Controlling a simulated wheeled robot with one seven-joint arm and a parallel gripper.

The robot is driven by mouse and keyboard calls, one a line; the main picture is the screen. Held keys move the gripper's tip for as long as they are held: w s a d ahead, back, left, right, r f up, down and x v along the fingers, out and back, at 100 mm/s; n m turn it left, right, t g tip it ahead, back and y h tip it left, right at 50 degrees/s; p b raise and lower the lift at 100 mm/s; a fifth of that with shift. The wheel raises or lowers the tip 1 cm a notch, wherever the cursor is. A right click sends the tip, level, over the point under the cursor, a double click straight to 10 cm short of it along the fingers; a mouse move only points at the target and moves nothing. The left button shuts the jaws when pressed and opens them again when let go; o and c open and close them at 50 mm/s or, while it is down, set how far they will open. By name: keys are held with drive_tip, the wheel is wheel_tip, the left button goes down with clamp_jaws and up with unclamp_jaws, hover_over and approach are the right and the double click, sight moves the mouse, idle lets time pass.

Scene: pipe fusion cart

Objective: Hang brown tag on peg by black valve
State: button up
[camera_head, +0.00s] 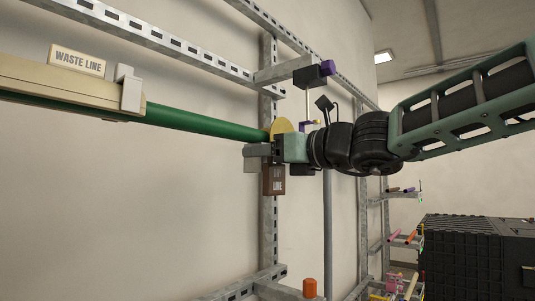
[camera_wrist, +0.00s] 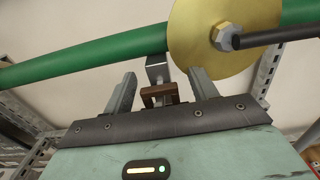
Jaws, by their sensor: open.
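The brown tag (camera_head: 274,181) hangs upright just below my gripper (camera_head: 260,154) in the head view. In the wrist view the tag (camera_wrist: 160,95) shows its top edge between my two open fingers, with gaps on both sides. A grey metal piece (camera_wrist: 157,68), perhaps the peg, stands right at the tag's top; I cannot tell whether the tag hangs on it. Beside it is a gold disc (camera_wrist: 215,35) on the green pipe, with a nut and a black lever (camera_wrist: 272,36), seemingly the black valve. The disc also shows in the head view (camera_head: 282,126), partly behind my gripper.
A slotted steel upright (camera_head: 268,225) stands behind my gripper. A purple-ended part (camera_head: 327,68) juts out above. A black crate (camera_head: 475,255) stands lower right.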

drive_tip(key=v, duration=1)
drive_tip(key=shift+b, duration=0.45)
idle(0.5)
idle(0.4)
drive_tip(key=s+a+f+n+g+h+b, duration=0.1)
drive_tip(key=s+f+n+g+h+b, duration=0.25)
drive_tip(key=f, duration=0.75)
drive_tip(key=s+a+f+n+g+h, duration=0.1)
drive_tip(key=s+f+n+g, duration=0.1)
drive_tip(key=s+f+n, duration=0.6)
drive_tip(key=s+a+f+n+g+h+b, duration=0.25)
drive_tip(key=f+n, duration=0.25)
drive_tip(key=f, duration=0.8)
drive_tip(key=s+d+f+n+g+h+b, duration=0.1)
drive_tip(key=s+d+f+n+h, duration=0.2)
drive_tip(key=s+d+f+n, duration=0.2)
drive_tip(key=s+d+f+n+g+h+b, duration=0.1)
drive_tip(key=s+d+f+n, duration=0.5)
drive_tip(key=f+n, duration=0.6)
wheel_tip(320, 180, down, 2)
drive_tip(key=g+h, duration=0.1)
drive_tip(key=h, duration=0.1)
drive_tip(key=shift+s+d+h+b, duration=0.25)
drive_tip(key=shift+h+b, duration=0.05)
drive_tip(key=shift+b, duration=0.1)
